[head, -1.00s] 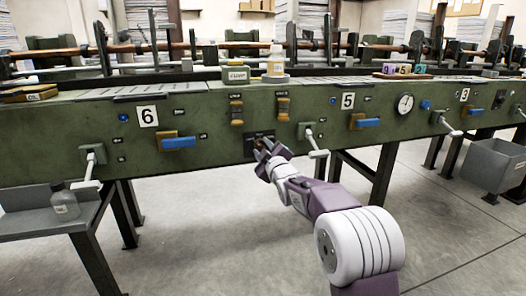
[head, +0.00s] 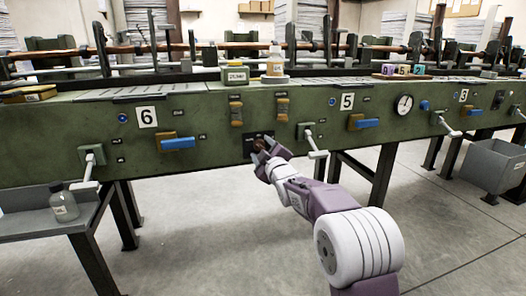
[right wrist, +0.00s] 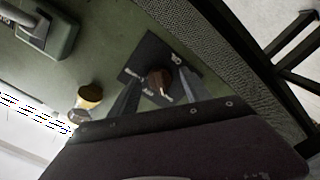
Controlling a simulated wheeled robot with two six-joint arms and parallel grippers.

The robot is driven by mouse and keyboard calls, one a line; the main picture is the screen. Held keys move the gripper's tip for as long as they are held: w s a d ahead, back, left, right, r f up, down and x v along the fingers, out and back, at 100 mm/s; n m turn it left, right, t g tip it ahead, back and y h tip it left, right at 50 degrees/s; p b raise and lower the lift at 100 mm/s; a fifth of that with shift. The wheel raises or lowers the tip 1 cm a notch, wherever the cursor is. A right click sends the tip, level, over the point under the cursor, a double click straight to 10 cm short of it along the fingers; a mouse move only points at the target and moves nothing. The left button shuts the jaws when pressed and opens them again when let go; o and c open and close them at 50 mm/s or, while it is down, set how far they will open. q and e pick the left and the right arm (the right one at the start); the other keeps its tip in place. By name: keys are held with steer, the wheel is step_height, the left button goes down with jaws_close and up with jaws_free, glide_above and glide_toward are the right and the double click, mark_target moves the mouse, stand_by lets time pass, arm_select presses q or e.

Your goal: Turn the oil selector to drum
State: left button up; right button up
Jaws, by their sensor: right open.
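The oil selector is a dark square plate on the green machine front with a round reddish-brown knob (head: 258,144). In the right wrist view the knob (right wrist: 158,80) has a short pale mark at its lower edge, and small pale labels, too small to read, sit around it on the plate (right wrist: 150,53). My right gripper (head: 264,154) is at the selector, partly covering it in the head view. In the right wrist view its open fingers (right wrist: 158,92) stand either side of the knob; I cannot tell whether they touch it. My left gripper is not in view.
Crank handles (head: 316,142) and blue-handled levers (head: 180,143) stick out from the panel near the selector. A bottle (head: 63,204) stands on a grey shelf at left. A grey bin (head: 492,166) is at right.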

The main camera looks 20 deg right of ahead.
steer(key=s+p, duration=0.2)
steer(key=s, duration=0.7)
steer(key=shift+d+p, duration=0.2)
steer(key=shift+p, duration=0.2)
